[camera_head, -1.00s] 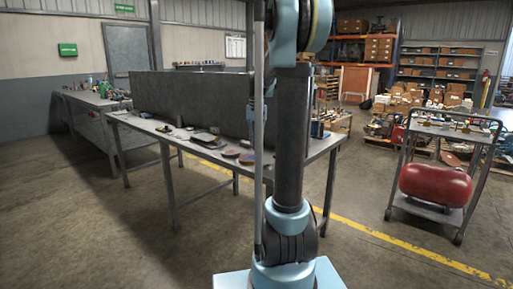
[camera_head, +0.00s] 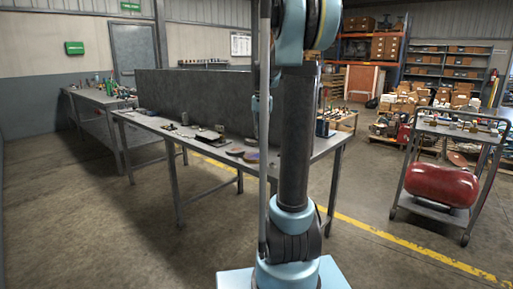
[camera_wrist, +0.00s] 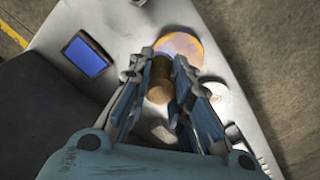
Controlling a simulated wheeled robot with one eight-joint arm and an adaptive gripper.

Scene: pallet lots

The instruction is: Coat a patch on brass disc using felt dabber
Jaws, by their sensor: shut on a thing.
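My gripper (camera_wrist: 160,65) is shut on the brown, cylindrical felt dabber (camera_wrist: 159,84) in the wrist view. The brass disc (camera_wrist: 188,41) lies flat on the grey table just beyond the fingertips. Its rim is orange-yellow and its middle looks purplish. The dabber's far end overlaps the disc's near edge in the picture; I cannot tell whether they touch. In the head view my column and arm hide most of the gripper, which is over the table's right half.
On the table (camera_head: 200,158), a device with a blue screen (camera_wrist: 86,55) lies left of the disc and a white round item (camera_wrist: 215,94) lies right. A tall dark panel (camera_head: 190,98) stands along the table's back. A cart with a red tank (camera_head: 440,183) stands at right.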

